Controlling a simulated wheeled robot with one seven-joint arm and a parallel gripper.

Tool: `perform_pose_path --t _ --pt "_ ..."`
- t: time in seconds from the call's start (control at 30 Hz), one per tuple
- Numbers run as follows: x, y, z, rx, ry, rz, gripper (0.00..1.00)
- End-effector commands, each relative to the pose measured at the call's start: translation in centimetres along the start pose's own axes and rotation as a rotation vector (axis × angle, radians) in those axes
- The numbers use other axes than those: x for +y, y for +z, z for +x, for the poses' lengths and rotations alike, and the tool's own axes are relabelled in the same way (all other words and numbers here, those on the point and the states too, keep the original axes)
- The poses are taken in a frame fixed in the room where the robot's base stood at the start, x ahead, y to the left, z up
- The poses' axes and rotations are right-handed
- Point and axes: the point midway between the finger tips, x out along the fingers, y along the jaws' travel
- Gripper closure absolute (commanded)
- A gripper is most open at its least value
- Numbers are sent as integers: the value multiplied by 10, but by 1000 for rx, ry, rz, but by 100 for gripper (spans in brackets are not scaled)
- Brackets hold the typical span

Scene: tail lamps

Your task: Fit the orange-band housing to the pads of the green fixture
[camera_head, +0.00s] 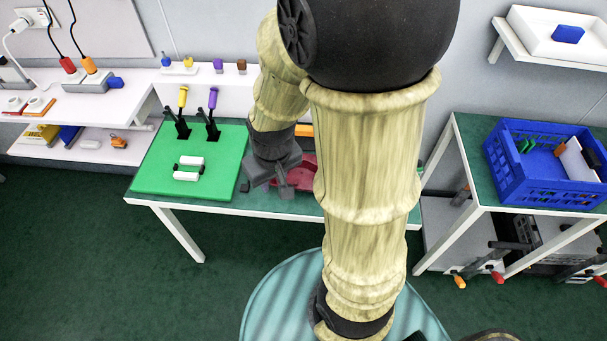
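The green fixture (160,155) is a flat green plate at the left of the table. It has two white pads (187,175) with small dark parts beside them. At its back stand two dark clamps, one with a yellow handle (183,97) and one with a purple handle (213,98). My gripper (285,189) points down just right of the plate, beside a dark red piece (305,171). Whether its fingers are open or hold anything cannot be told.
A blue crate (533,188) with several parts stands on the right table. A white shelf (560,45) holds a blue piece at upper right. A bench (100,103) with plugs and cables is at left. My arm covers the table's middle.

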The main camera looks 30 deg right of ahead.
Motion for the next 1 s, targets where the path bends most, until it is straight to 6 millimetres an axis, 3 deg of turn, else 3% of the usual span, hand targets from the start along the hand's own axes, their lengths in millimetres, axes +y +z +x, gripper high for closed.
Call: perform_pose_path --t 0.3,0.5,0.73,1.0 --pt "6 -16 71 -188 96 -284 72" --pt "20 -31 103 -282 237 -505 72" --pt "34 -56 114 -346 410 -735 72" --pt "37 -63 113 -355 450 -786 72"
